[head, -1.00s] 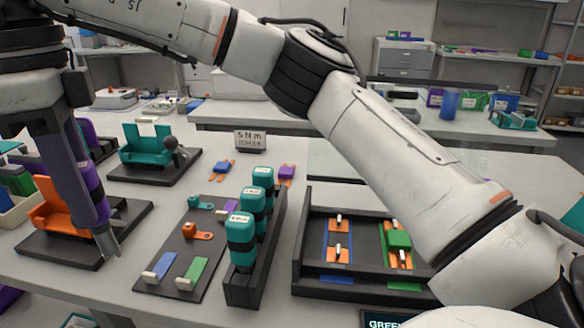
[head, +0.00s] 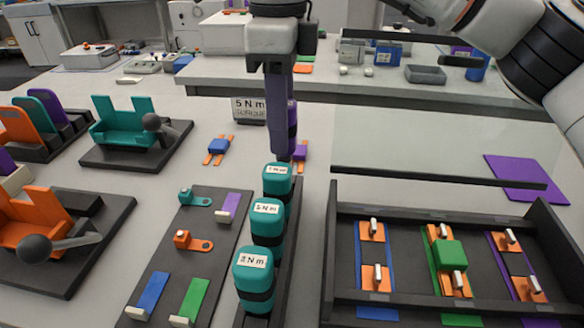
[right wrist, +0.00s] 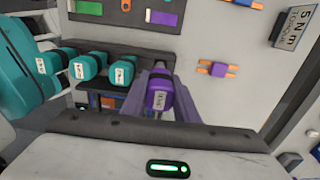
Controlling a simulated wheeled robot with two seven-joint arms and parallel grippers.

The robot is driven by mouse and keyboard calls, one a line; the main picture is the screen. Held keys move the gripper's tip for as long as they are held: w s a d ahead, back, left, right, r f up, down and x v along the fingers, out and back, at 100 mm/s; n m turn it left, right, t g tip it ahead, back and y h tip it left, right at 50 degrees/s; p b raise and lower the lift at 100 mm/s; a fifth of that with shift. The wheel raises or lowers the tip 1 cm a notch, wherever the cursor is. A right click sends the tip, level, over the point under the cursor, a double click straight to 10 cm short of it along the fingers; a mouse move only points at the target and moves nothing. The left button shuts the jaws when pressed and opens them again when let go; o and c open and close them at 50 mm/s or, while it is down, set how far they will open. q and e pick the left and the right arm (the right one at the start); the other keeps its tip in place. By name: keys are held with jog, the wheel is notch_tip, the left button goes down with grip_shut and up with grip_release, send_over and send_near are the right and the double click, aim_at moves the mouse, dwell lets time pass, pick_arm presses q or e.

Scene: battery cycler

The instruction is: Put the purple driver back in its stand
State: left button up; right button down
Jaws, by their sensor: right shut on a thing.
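The purple driver (head: 292,118) is in my right gripper (head: 283,155), which points down at the far end of the stand. In the right wrist view the purple driver (right wrist: 160,95) sits between the gripper's two fingers, its cap facing the camera. The dark stand (head: 287,235) holds a row of three teal drivers (head: 267,220). The purple driver lines up with that row, beyond the farthest teal one. Its lower end is hidden, so I cannot tell whether it is in the stand or above it. My left gripper is not in view.
A board with coloured tags (head: 205,240) lies left of the stand. A dark divided tray (head: 335,260) stands to the right. A "5 N m" sign (head: 250,108) is behind the gripper. Orange (head: 45,225) and teal (head: 130,125) fixtures stand at the left.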

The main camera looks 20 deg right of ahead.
aim_at(283, 159)
jog(key=shift+d+f, duration=0.1)
jog(key=shift+f, duration=2.75)
jog(key=shift+f, duration=0.15)
jog(key=c, duration=1.4)
grip_release()
notch_tip(283, 159, up, 12)
jog(key=shift+r+p, duration=0.2)
jog(key=shift+p, duration=0.3)
